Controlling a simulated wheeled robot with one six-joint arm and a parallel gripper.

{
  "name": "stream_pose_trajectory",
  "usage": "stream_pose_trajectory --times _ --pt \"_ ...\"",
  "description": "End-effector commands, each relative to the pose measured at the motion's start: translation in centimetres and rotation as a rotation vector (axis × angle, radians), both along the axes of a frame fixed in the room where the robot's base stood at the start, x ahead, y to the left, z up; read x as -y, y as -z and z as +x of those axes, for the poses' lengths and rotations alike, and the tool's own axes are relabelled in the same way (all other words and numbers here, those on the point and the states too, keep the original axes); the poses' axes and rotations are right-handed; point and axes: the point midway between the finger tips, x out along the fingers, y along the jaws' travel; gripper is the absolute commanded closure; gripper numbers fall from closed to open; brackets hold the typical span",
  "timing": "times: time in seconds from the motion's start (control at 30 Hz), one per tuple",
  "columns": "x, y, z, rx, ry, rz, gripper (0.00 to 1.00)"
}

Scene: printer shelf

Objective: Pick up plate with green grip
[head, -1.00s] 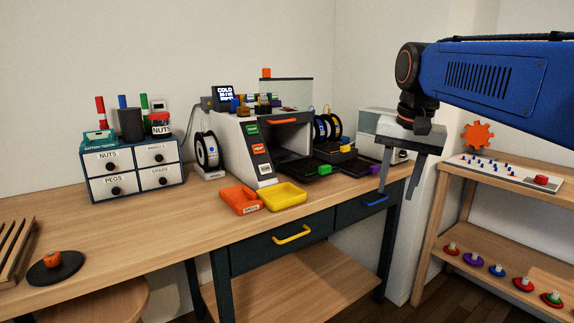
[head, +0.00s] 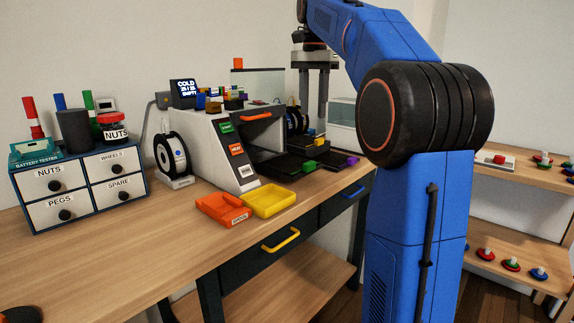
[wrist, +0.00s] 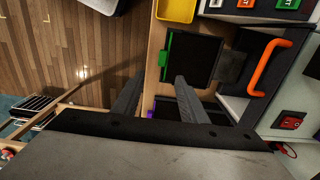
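The dark plate with a green grip (head: 285,168) lies on the bench in front of the printer's open chamber, its green grip facing right. In the wrist view the plate (wrist: 195,58) lies just beyond my finger ends, its green grip (wrist: 166,56) along its left edge. My gripper (head: 313,112) points down above the back right of the bench. It is open and empty, and both separated fingers show in the wrist view (wrist: 158,84). The fingers are apart from the plate.
A plate with a purple grip (head: 352,161) lies right of the green one. The printer (head: 222,148) with its orange handle (head: 256,116) stands close behind. The orange tray (head: 222,208) and yellow tray (head: 268,200) lie at the front. Bare bench is free at left.

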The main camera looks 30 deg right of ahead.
Motion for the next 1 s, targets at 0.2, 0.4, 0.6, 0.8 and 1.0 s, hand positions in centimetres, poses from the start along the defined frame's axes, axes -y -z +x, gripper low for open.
stream_pose_trajectory --times 0.2,0.4,0.6,0.8,1.0 --pt "-0.1 3.9 -0.1 -0.002 -0.001 0.0 0.61" --pt "-0.1 7.4 -0.1 -0.001 -0.002 0.001 0.61" --pt "-0.1 10.2 0.0 0.0 -0.002 0.0 0.61" --pt "-0.1 11.2 0.0 0.001 -0.002 0.0 0.61" --pt "-0.2 13.5 0.6 0.0 -0.003 0.0 0.61"
